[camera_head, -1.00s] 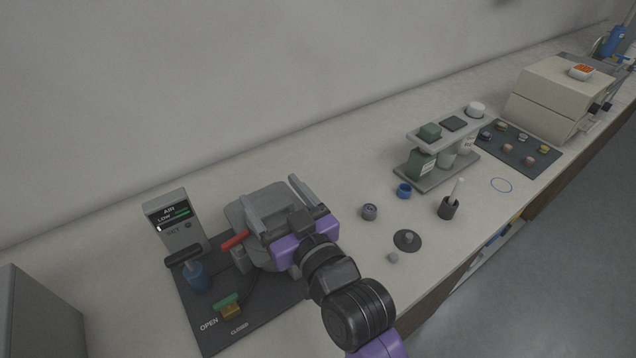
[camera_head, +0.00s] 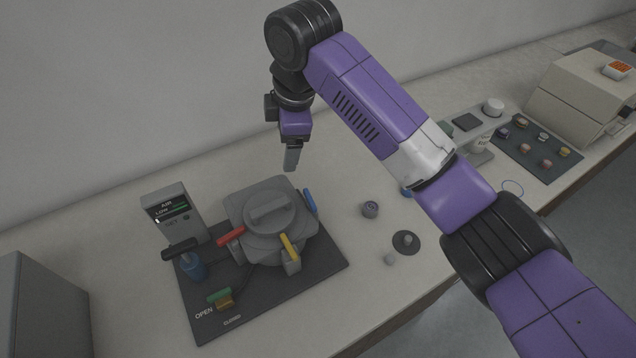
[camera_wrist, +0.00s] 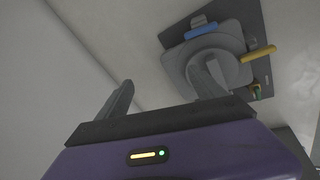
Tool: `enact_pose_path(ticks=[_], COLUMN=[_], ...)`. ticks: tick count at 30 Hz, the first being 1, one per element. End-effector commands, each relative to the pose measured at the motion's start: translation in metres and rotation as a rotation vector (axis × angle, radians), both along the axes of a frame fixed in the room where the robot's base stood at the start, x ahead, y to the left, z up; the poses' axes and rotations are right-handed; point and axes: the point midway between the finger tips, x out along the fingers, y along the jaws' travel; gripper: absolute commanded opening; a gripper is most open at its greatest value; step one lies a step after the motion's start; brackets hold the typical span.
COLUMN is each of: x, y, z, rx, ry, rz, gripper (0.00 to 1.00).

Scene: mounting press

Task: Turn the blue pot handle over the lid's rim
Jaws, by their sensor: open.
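The blue handle (camera_head: 310,201) is at the right side of the grey pot. It lies alongside the edge of the round grey lid (camera_head: 262,222). It also shows in the wrist view (camera_wrist: 201,32). My gripper (camera_head: 291,165) is open and empty, raised above the pot's back right side and pointing down. In the wrist view my gripper (camera_wrist: 160,90) has its fingers spread, with one finger partly covering the lid. It is apart from the blue handle.
The pot stands on a dark mat (camera_head: 325,265) with an air gauge box (camera_head: 174,215) and a blue-bodied lever (camera_head: 192,266) at its left. A small grey cup (camera_head: 370,209) and a dark disc (camera_head: 406,242) lie to the right. My arm hides part of the rack.

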Motion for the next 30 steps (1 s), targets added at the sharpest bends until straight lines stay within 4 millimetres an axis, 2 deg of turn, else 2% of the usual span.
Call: enact_pose_path(ticks=[1,3,6,9,14,22,30], x=[-0.010,-0.025,-0.040,-0.048,-0.049,-0.049,-0.048], y=[-0.012,-0.027,-0.041,-0.049,-0.048,-0.048,-0.049], z=[-0.012,-0.023,-0.026,-0.027,-0.041,-0.082,-0.102], rx=[-0.057,-0.121,-0.181,-0.216,-0.217,-0.215,-0.216], ry=[0.057,0.129,0.194,0.220,0.220,0.220,0.218], rz=[0.028,0.070,0.131,0.174,0.192,0.189,0.187], gripper=[0.78,0.78,0.78,0.78,0.78,0.78,0.78])
